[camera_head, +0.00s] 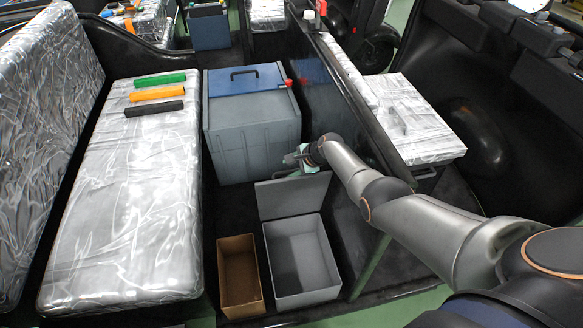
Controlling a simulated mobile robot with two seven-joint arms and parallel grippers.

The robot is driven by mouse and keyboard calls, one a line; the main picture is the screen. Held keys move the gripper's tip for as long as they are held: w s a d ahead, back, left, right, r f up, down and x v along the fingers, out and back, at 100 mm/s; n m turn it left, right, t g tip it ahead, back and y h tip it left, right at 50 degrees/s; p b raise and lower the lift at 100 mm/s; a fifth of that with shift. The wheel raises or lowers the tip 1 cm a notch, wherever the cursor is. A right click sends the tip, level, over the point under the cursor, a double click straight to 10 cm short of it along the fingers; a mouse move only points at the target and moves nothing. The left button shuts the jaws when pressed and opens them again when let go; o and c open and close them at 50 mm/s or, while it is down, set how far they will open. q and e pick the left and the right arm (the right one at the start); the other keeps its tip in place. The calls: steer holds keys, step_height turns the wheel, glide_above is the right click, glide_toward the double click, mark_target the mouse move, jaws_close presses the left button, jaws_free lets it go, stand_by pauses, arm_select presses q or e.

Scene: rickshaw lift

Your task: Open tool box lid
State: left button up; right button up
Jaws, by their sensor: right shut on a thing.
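A grey open-topped tool box (302,262) stands on the dark floor in the lower middle of the head view. Its flat grey lid (290,198) stands raised at the far side, so the empty-looking inside shows. My right gripper (298,159) is at the top edge of this lid, shut on it; the fingertips are small and partly hidden by the wrist. My left gripper is not in view.
A brown open box (240,272) stands beside the tool box. A large grey-blue chest (250,135) is behind the lid. A plastic-wrapped seat (130,210) at left carries green, orange and black bars. A black rail (360,100) runs along the right.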

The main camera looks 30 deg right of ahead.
steer(key=s+a+r+p, duration=0.6)
steer(key=s+r, duration=0.6)
steer(key=r, duration=0.1)
steer(key=shift+s, duration=0.2)
stand_by(0.4)
steer(key=shift+a, duration=0.1)
steer(key=s+a+f+n+h, duration=0.2)
steer(key=s+f+n, duration=0.6)
steer(key=s+n, duration=0.3)
steer(key=s+a+n+t, duration=0.1)
steer(key=s+a+n, duration=0.2)
steer(key=s+n, duration=0.2)
steer(key=s+a+n+t+y, duration=0.1)
steer(key=s+a+n, duration=0.2)
steer(key=s+n, duration=0.2)
steer(key=shift+s+a+n+t, duration=0.3)
steer(key=shift+s+n, duration=0.1)
steer(key=shift+s, duration=0.4)
